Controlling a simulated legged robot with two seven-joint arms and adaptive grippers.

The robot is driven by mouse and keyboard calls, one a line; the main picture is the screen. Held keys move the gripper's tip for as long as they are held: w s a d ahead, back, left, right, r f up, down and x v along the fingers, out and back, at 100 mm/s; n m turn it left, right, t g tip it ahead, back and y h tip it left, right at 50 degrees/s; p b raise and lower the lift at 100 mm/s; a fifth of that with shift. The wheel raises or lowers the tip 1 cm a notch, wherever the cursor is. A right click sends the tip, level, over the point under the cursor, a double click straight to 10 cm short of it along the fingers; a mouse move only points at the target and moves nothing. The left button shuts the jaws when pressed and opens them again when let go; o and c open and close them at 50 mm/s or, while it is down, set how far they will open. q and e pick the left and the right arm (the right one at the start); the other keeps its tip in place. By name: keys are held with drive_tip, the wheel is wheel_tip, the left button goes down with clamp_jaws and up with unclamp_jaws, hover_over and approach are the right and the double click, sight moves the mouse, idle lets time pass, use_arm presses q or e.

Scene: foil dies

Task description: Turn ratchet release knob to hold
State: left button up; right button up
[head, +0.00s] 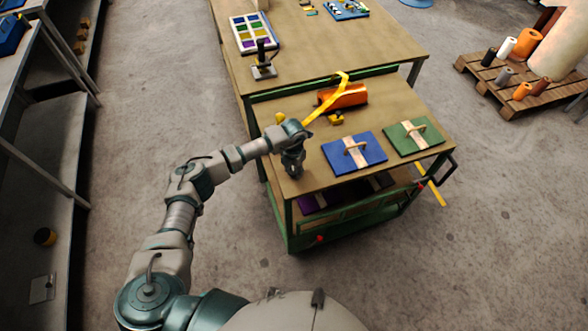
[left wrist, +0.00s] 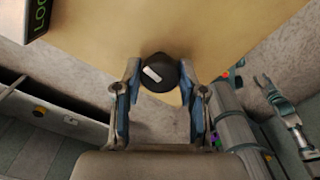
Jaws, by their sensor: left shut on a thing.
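The knob (left wrist: 158,73) is black and round with a short white mark on its face. In the left wrist view it sits between the two fingers of my left gripper (left wrist: 160,98), at the front edge of the tan top. The mark lies slanted, down to the right. My left gripper (head: 293,171) is shut on the knob, at the cart's near left corner in the head view, where it hides the knob. A black label (left wrist: 37,14) with green letters "LOC" is cut off at the upper left. An arm with a small forked end shows at the wrist view's right; its jaw state is unclear.
On the cart top (head: 308,185) are a blue plate (head: 371,147) and green plate (head: 399,132) with handles, an orange block (head: 350,96), and a yellow strap (head: 318,112). A workbench (head: 330,45) stands behind, shelving (head: 40,225) at left. Floor is open beside the cart.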

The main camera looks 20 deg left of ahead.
sight(293, 170)
use_arm(q)
drive_tip(key=shift+n, duration=1.1)
drive_tip(key=o, duration=1.1)
drive_tip(key=shift+r, duration=0.15)
wheel_tip(293, 170, up, 12)
drive_tip(key=shift+a+f, duration=0.1)
drive_tip(key=shift+f, duration=0.1)
